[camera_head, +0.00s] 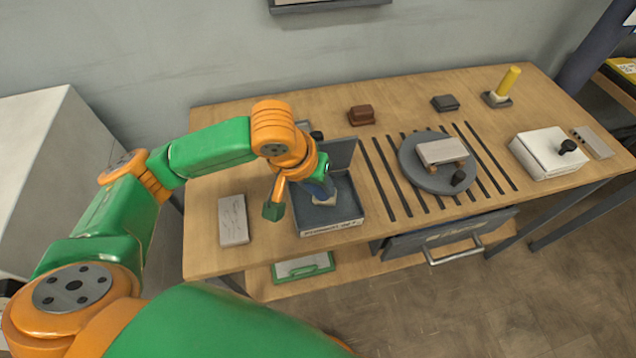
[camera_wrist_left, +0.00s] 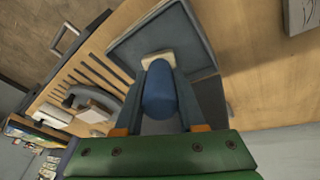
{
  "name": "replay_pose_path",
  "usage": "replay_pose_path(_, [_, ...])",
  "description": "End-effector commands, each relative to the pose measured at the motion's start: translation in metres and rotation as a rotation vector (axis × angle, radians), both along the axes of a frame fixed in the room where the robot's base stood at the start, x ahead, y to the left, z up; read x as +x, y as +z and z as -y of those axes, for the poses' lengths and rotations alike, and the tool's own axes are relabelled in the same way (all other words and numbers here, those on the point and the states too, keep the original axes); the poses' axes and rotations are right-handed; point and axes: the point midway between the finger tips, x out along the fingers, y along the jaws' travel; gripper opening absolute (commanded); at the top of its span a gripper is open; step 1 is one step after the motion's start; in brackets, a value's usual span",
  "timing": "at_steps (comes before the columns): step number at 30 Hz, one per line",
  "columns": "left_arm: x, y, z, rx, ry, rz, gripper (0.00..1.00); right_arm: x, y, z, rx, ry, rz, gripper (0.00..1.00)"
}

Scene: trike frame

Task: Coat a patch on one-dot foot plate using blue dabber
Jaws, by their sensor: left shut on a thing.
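My left gripper (camera_head: 313,187) is shut on the blue dabber and holds it at the grey open-lidded tray (camera_head: 328,229). The dabber's blue handle (camera_wrist_left: 160,92) sits between the two fingers in the left wrist view, and its cream pad (camera_wrist_left: 158,57) points into the tray (camera_wrist_left: 122,58). I cannot tell whether the pad touches the tray floor. A pale plate (camera_head: 233,220) lies on the table left of the tray. Another pale plate (camera_head: 442,152) rests on brown supports on a round grey turntable (camera_head: 412,177). No dots are readable on either plate. My right gripper is out of view.
Behind stand a brown block (camera_head: 361,115), a dark block (camera_head: 445,103) and a yellow-handled dabber (camera_head: 507,85). A white box with a black knob (camera_head: 545,155) is at the right. Dark slots cross the table (camera_head: 285,116); an open drawer (camera_head: 440,238) juts out in front.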

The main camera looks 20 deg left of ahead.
Motion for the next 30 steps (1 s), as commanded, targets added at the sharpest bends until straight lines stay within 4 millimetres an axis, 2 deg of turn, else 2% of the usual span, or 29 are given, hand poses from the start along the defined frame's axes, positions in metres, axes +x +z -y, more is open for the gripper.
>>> replay_pose_path(30, [-0.0007, -0.0015, 0.0, 0.001, 0.0, -0.003, 0.0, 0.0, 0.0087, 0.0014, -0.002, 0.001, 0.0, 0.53])
